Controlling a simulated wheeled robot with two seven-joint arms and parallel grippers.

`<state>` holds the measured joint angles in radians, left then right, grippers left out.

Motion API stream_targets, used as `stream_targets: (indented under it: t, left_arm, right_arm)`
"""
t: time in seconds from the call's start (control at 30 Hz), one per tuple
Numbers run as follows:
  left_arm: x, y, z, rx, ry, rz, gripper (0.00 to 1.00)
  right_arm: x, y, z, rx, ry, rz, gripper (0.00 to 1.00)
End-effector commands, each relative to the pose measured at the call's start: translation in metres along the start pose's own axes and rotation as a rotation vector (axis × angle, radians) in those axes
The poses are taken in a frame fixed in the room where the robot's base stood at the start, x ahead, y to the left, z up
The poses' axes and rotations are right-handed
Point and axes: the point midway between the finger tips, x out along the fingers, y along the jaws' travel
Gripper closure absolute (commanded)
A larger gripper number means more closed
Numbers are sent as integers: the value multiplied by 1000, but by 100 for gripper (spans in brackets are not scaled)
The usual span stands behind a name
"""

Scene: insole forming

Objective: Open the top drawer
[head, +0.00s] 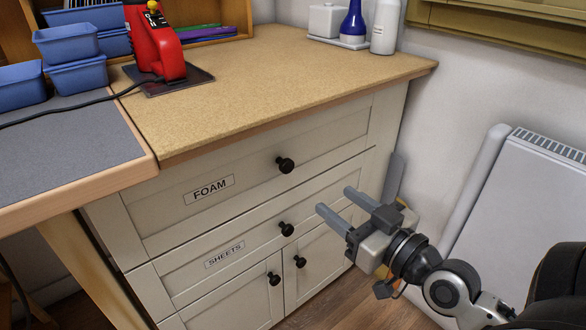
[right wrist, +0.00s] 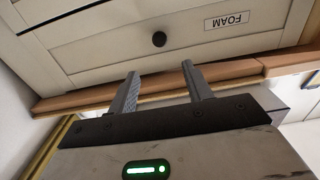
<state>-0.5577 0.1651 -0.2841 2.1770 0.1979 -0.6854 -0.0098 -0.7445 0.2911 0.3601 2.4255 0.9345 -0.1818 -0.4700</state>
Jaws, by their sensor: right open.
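The top drawer (head: 240,190) is a cream front labelled FOAM with a round black knob (head: 285,165); it is closed. In the right wrist view the drawer front (right wrist: 110,40) appears upside down, with its knob (right wrist: 159,39) beyond the fingers. My right gripper (head: 333,204) is open and empty, in front of the cabinet, below and to the right of the FOAM knob. In the right wrist view its two fingers (right wrist: 161,85) are spread and apart from the knob. My left gripper is not in view.
Below is a closed SHEETS drawer (head: 230,250) with a knob (head: 286,229), then two doors with knobs. The worktop (head: 270,90) overhangs the drawers. A grey-topped bench (head: 70,150) adjoins at left, and a white radiator (head: 520,200) stands at right.

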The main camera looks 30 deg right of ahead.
Motion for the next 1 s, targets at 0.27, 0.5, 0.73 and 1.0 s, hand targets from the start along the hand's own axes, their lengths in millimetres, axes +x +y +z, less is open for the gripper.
stream_targets:
  t: [0.27,0.5,0.73,1.0]
  left_arm:
    - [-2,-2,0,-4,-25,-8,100]
    - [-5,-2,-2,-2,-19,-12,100]
    - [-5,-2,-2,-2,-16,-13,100]
    - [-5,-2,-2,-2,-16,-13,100]
  right_arm:
    - [50,0,-2,3,4,1,50]
    - [94,0,0,3,2,0,50]
    - [122,0,1,2,-1,0,50]
    - [129,0,2,0,-4,-1,50]
